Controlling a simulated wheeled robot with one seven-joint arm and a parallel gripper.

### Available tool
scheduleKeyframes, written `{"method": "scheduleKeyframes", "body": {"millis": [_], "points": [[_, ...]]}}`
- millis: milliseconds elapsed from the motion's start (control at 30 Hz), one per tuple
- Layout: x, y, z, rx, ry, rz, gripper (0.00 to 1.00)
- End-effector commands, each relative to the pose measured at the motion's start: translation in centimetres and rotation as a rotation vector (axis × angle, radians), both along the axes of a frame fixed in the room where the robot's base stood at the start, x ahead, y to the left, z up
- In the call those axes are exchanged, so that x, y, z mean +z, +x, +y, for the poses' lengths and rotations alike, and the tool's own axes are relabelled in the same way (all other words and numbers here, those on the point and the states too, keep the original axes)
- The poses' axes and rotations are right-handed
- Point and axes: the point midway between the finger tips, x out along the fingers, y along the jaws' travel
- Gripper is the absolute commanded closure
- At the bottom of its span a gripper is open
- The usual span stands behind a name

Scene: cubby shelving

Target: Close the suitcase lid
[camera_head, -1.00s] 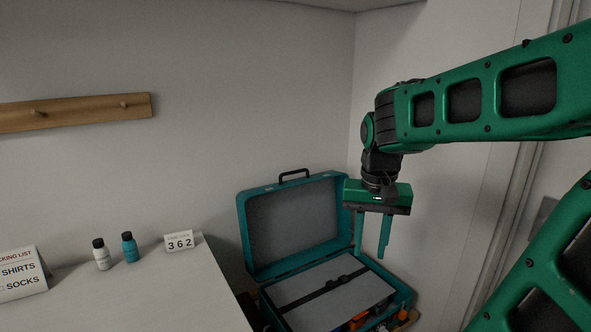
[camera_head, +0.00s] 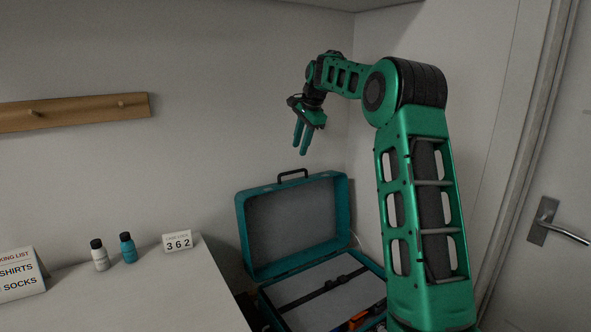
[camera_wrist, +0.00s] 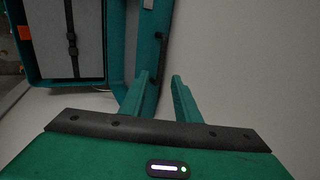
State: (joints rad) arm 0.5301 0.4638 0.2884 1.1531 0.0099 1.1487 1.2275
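The teal suitcase (camera_head: 262,273) stands open below the wall, its lid (camera_head: 244,232) raised upright with a grey lining and a black handle (camera_head: 293,174) on top. Its base holds a grey panel with a dark strap, partly hidden by my arm. My gripper (camera_head: 302,152) is above the lid's top edge, pointing down, with its two fingers apart and nothing between them. In the wrist view my gripper (camera_wrist: 160,82) shows a gap between the fingers, and the lid's edge (camera_wrist: 150,60) passes behind the left finger. I cannot tell whether they touch.
A white-topped table (camera_head: 170,290) at left holds a white bottle (camera_head: 100,256), a teal bottle (camera_head: 129,248), a number card (camera_head: 177,242) and a packing list sign (camera_head: 20,278). A wooden peg rail (camera_head: 75,111) is on the wall. A door handle (camera_head: 552,228) is at right.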

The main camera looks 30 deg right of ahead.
Motion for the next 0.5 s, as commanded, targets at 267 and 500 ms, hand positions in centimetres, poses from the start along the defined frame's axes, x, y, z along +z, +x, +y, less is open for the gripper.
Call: {"method": "scheduleKeyframes", "body": {"millis": [267, 500], "points": [[-2.4, 1.3, 0.0, -0.008, 0.009, -0.003, 0.71], [-6.4, 3.0, 0.0, -0.008, 0.009, -0.002, 0.71]]}}
